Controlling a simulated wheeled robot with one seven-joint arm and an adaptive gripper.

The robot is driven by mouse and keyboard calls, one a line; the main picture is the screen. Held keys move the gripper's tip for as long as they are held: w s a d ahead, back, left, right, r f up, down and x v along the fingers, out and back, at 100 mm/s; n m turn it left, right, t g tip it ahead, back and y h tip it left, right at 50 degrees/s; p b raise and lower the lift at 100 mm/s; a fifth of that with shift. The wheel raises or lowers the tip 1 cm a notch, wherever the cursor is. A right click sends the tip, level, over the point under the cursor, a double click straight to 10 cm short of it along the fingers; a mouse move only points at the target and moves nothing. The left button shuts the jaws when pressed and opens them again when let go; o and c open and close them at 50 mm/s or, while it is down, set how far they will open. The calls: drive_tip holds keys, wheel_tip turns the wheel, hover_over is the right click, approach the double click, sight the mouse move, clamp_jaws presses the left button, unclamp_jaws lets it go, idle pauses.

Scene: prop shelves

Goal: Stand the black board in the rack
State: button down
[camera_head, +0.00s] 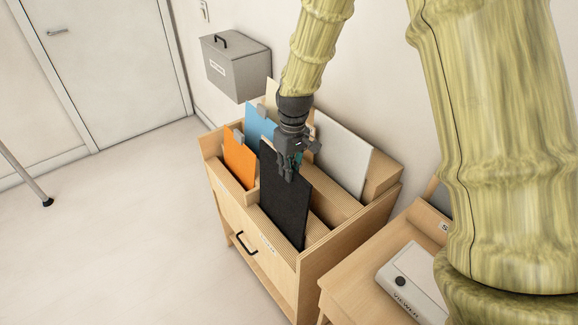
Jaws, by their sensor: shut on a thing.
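The black board (283,201) stands upright, slightly tilted, in the front right part of the wooden rack (318,262). Its lower edge is hidden behind the rack's front wall, so I cannot tell whether it touches the bottom. My gripper (287,172) points down and is shut on the board's top edge. The far side of the board and part of the fingers are hidden.
An orange board (239,158), a blue board (260,124), a cream board (273,94) and a white board (341,155) stand in the rack. A grey box (235,66) is on the wall behind. A wooden table (348,289) with a white device (412,281) stands at right.

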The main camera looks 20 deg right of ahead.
sight(289, 191)
drive_tip(key=shift+f+b, duration=1.6)
drive_tip(key=shift+f, duration=3.1)
drive_tip(key=c, duration=1.5)
unclamp_jaws()
wheel_tip(289, 191, up, 12)
drive_tip(key=shift+w+d, duration=0.15)
drive_tip(key=shift+d, duration=0.3)
